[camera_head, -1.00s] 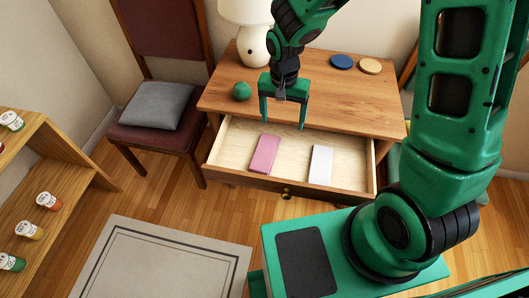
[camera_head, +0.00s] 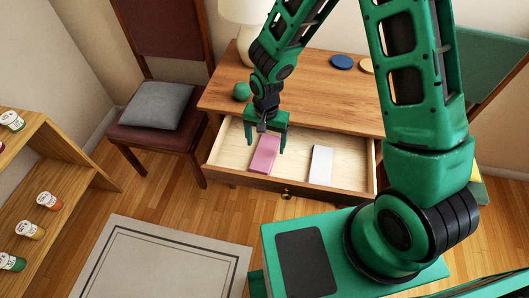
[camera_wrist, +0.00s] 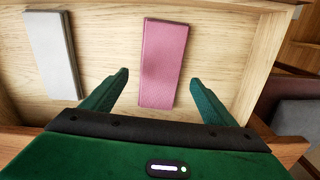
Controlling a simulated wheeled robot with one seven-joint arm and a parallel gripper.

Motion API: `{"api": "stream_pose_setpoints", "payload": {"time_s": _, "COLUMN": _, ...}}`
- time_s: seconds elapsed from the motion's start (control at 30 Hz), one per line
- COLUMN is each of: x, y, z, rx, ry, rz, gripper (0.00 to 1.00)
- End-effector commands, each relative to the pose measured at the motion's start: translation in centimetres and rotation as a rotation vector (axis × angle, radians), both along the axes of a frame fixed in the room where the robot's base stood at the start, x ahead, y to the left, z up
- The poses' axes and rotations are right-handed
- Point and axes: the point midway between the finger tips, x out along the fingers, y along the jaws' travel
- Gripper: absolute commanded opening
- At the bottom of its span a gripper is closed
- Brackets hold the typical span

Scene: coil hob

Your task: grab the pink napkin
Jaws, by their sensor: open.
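The pink napkin (camera_head: 263,156) is a folded rectangle lying flat in the open drawer (camera_head: 228,148), left of a folded white napkin (camera_head: 320,164). My green gripper (camera_head: 265,145) is open and empty above the pink napkin, pointing down at it. In the wrist view the pink napkin (camera_wrist: 163,62) lies beyond and between the two spread fingertips (camera_wrist: 161,79). The white napkin (camera_wrist: 53,55) is to the left there. I see no contact between the fingers and the pink napkin.
The wooden desk top (camera_head: 320,105) overhangs behind the drawer. It holds a green ball (camera_head: 241,91), a lamp (camera_head: 243,45) and a blue disc (camera_head: 342,62). A chair with a grey cushion (camera_head: 157,105) stands left. The drawer's front panel (camera_head: 245,180) forms a raised edge.

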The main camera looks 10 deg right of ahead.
Motion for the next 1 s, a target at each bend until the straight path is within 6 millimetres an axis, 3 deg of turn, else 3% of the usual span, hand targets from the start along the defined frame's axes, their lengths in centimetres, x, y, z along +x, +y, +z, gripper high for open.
{"api": "stream_pose_setpoints", "payload": {"time_s": 0.2, "x": -0.2, "y": 0.1, "z": -2.7, "rx": -0.001, "ry": 0.002, "rz": 0.000, "gripper": 0.80}}
{"api": "stream_pose_setpoints", "payload": {"time_s": 0.57, "x": -0.1, "y": 0.1, "z": -3.4, "rx": 0.000, "ry": -0.001, "rz": 0.000, "gripper": 0.80}}
{"api": "stream_pose_setpoints", "payload": {"time_s": 0.77, "x": -0.1, "y": 0.0, "z": -3.4, "rx": 0.000, "ry": -0.001, "rz": 0.000, "gripper": 0.36}}
{"api": "stream_pose_setpoints", "payload": {"time_s": 1.0, "x": -0.1, "y": 0.0, "z": -3.4, "rx": 0.000, "ry": -0.001, "rz": 0.000, "gripper": 0.35}}
